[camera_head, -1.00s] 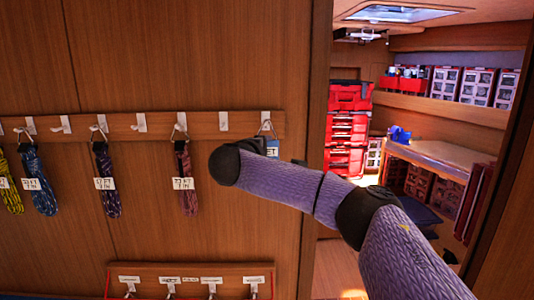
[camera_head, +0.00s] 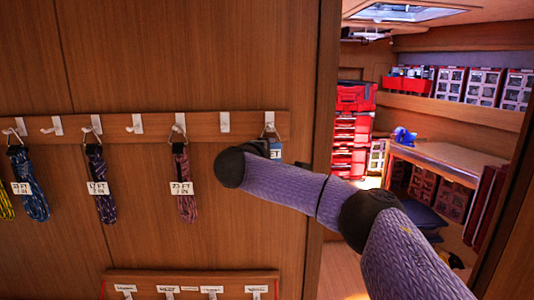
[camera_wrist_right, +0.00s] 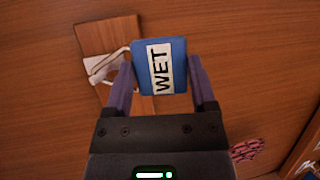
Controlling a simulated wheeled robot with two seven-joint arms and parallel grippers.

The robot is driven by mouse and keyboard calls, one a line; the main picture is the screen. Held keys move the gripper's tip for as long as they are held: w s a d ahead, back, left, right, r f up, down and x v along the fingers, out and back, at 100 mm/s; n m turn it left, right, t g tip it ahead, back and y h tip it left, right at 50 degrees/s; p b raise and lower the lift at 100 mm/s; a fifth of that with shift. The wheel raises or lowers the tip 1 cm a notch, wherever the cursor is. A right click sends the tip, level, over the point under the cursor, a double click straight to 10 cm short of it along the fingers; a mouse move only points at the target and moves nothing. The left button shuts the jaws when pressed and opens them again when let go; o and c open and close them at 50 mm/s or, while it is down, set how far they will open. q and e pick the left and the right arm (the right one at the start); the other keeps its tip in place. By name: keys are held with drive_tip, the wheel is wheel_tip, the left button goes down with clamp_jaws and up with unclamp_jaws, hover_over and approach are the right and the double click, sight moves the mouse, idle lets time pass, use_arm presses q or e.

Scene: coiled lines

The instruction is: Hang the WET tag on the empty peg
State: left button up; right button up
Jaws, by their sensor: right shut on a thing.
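The WET tag (camera_wrist_right: 177,68), a blue plate with a white label, is held between the fingers of my right gripper (camera_wrist_right: 160,90). In the head view only a blue edge of the tag (camera_head: 275,151) shows past my dark wrist, which hides the fingers. The tag's wire loop (camera_head: 269,131) rises to the rightmost peg (camera_head: 269,118) of the upper rail. In the wrist view the wire reaches the white peg (camera_wrist_right: 98,70); I cannot tell whether it is around the peg or only beside it. My left gripper is not in view.
Labelled rope coils (camera_head: 184,187) hang on several pegs of the upper rail (camera_head: 205,124). Bare pegs stand between them, one (camera_head: 225,122) just left of the tag. A lower rail (camera_head: 190,278) has more pegs. A doorway on the right shows red boxes (camera_head: 351,130) and a bench.

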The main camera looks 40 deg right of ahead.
drive_tip(key=shift+w+d+f, duration=0.1)
idle(0.3)
drive_tip(key=o, duration=1.2)
drive_tip(key=shift+c, duration=0.2)
